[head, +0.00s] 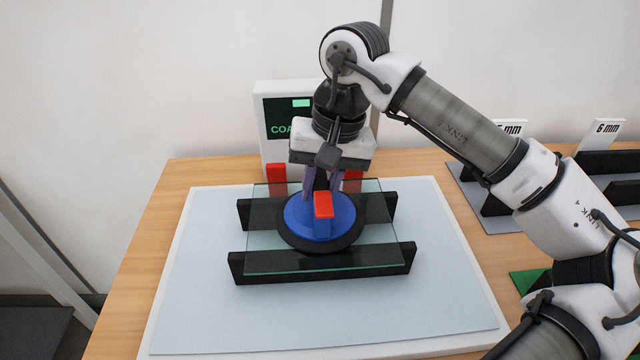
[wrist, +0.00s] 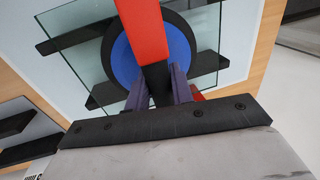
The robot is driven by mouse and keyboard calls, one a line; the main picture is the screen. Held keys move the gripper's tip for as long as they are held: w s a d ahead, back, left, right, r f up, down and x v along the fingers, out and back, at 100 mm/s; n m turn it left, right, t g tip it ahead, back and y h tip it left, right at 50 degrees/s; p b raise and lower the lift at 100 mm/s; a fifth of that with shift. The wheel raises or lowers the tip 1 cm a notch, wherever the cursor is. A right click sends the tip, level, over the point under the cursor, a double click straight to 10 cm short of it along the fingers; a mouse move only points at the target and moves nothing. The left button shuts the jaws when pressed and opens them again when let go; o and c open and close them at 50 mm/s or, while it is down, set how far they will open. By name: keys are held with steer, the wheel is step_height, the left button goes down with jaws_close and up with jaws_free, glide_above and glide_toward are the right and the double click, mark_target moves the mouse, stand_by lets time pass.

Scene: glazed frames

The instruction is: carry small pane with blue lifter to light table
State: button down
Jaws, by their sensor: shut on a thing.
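The blue lifter (head: 305,221) is a round blue disc with a black rim and a red lever, and it sits on top of the small pane (head: 265,262). The pane is clear greenish glass lying across two black bars (head: 325,265) on the pale light table (head: 200,285). My gripper (head: 321,190) is above the lifter, shut on its handle, which the fingers partly hide. In the wrist view the blue disc (wrist: 126,62) and the glass (wrist: 82,45) show beyond my fingers (wrist: 158,88). I cannot tell if the pane touches both bars.
A white box with a dark display (head: 275,115) stands behind the table, with red blocks (head: 277,180) in front of it. Black racks with a "6 mm" label (head: 606,127) stand at the right. A green piece (head: 527,280) lies at the right. The light table's front is clear.

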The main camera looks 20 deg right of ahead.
steer(key=shift+r, duration=0.1)
steer(key=c, duration=1.1)
jaws_free()
steer(key=shift+c, duration=0.2)
step_height(320, 180, up, 13)
steer(key=d+b, duration=0.1)
steer(key=d, duration=0.1)
steer(key=shift+s+d+r+b, duration=0.2)
steer(key=shift+s+d+b, duration=0.1)
steer(key=shift+s, duration=0.05)
